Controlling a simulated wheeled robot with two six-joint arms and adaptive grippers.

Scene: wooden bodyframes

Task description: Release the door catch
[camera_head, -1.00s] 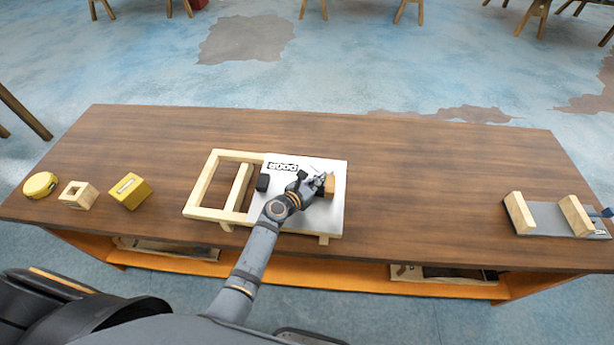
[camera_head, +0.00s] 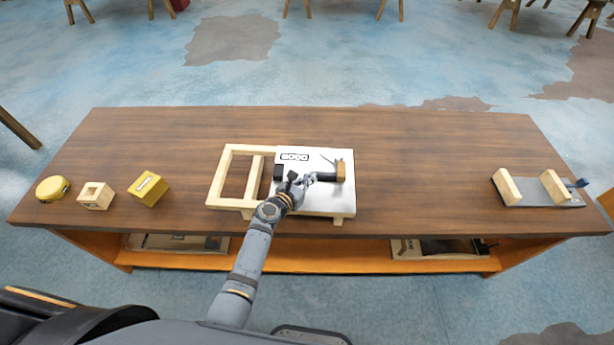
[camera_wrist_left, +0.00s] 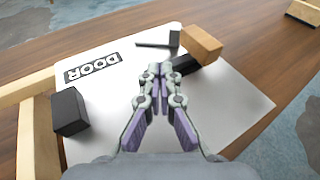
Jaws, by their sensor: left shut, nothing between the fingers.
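A white panel marked DOOR (camera_head: 318,203) lies on the wooden frame (camera_head: 218,178) in the middle of the table. The panel also shows in the left wrist view (camera_wrist_left: 233,110). The catch at its right side has a wooden block (camera_wrist_left: 201,44), a dark bar beside it (camera_wrist_left: 184,68) and a thin dark lever (camera_wrist_left: 157,44). A black block (camera_wrist_left: 70,112) sits at the panel's left edge. My left gripper (camera_wrist_left: 160,69) is shut and empty over the panel, close to the dark bar; I cannot tell whether they touch. My right gripper is not in view.
On the table (camera_head: 420,150), a yellow tape measure (camera_head: 52,189), a hollow wooden block (camera_head: 95,196) and a yellow box (camera_head: 148,188) stand at left. A grey plate with wooden blocks (camera_head: 538,190) lies at right. The table between is clear.

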